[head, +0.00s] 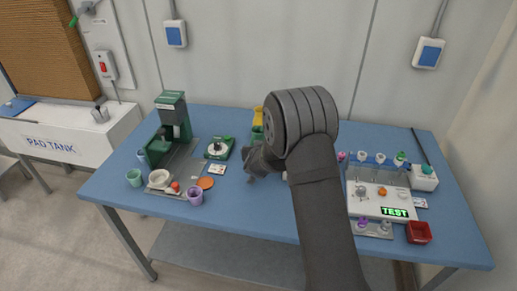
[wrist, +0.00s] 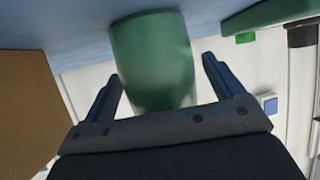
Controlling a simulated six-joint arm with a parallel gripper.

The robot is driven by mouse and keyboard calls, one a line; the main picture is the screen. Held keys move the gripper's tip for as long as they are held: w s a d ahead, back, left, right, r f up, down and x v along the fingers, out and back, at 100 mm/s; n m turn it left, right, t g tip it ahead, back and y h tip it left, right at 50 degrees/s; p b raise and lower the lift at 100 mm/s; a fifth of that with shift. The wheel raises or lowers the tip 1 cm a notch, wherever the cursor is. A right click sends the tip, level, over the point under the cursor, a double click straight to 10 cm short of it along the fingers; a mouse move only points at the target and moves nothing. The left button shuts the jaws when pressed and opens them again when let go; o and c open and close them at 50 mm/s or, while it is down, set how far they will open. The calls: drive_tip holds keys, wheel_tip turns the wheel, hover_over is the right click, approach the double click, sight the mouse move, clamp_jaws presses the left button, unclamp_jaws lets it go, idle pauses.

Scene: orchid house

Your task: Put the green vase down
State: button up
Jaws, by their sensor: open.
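The green vase (wrist: 152,60) fills the upper middle of the wrist view, between the two fingers of my gripper (wrist: 160,70). The fingers are open, one on each side, with a visible gap between each finger and the vase. The end of the vase away from my palm meets the blue table surface (wrist: 75,30) in this view. In the head view my gripper (head: 259,162) is low over the middle of the blue table (head: 255,212). A small green patch (head: 257,135) shows just behind it; my arm hides most of that spot.
A green scale (head: 219,148) and a green machine (head: 172,118) stand to the left, with a purple cup (head: 195,196) and an orange disc (head: 206,183) in front. A yellow object (head: 258,116) is behind my gripper. A white test station (head: 380,200) and red tray (head: 419,232) are right.

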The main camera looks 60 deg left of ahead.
drive_tip(key=shift+r, duration=0.2)
drive_tip(key=v, duration=1.2)
drive_tip(key=x, duration=1.2)
drive_tip(key=shift+a+f, duration=0.1)
drive_tip(key=shift+f, duration=0.15)
wheel_tip(320, 180, up, 2)
drive_tip(key=shift+r, duration=0.7)
